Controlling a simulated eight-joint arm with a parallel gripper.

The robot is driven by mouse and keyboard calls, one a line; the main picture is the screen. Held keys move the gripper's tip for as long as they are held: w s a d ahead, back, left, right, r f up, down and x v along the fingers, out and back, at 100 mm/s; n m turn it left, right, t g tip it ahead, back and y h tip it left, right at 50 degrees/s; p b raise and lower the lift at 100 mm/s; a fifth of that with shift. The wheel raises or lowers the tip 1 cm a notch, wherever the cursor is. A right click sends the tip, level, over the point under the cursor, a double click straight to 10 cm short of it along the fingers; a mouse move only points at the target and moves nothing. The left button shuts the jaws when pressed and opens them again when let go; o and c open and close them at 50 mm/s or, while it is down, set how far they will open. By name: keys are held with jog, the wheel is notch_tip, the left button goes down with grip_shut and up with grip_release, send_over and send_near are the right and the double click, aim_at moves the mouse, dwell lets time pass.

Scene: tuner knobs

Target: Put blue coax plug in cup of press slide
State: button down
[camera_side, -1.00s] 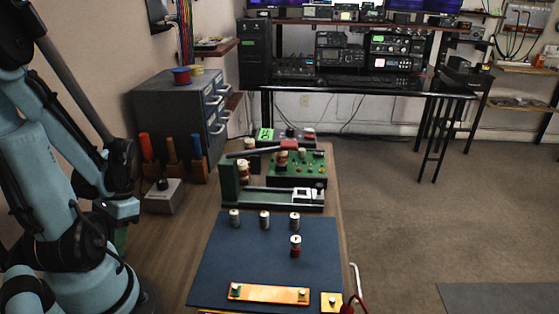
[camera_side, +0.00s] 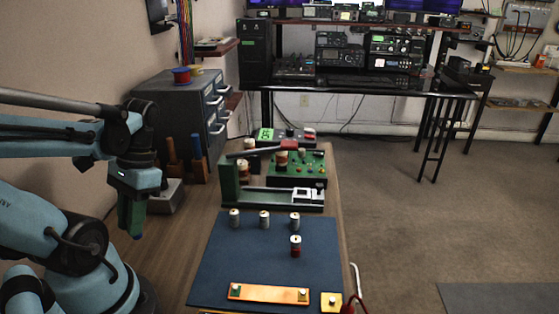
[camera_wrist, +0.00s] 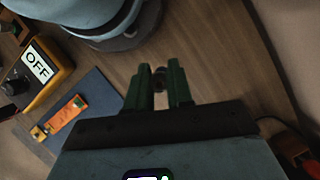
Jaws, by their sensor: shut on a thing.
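The green press (camera_side: 229,180) stands behind the blue mat. Its slide (camera_side: 270,197) carries a white fixture (camera_side: 308,194) at the right end; the inside of the cup is too small to make out.
The blue mat (camera_side: 215,275) holds several small plugs, one with a red base (camera_side: 295,246), and an orange strip (camera_side: 268,293). A green knob panel (camera_side: 312,172) stands behind the press. A tool rack (camera_side: 198,170) and grey drawers (camera_side: 165,108) stand at left.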

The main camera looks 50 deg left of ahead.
jog(key=w+d+r+m+y, duration=0.2)
jog(key=w+d+r+m, duration=0.15)
jog(key=w, duration=0.55)
jog(key=w+d+r+m+y, duration=0.15)
jog(key=w+r+m, duration=0.3)
jog(key=w, duration=0.45)
jog(key=w+d+f+m+t+y, duration=0.2)
jog(key=w+d+f+m+t, duration=0.1)
jog(key=w+d+m, duration=1)
jog(key=n, duration=0.3)
send_over(297, 192)
jog(key=d, duration=0.1)
jog(key=f, duration=0.6)
jog(key=shift+w+f, duration=0.35)
jog(key=shift+f, duration=2)
jog(key=shift+f, duration=0.25)
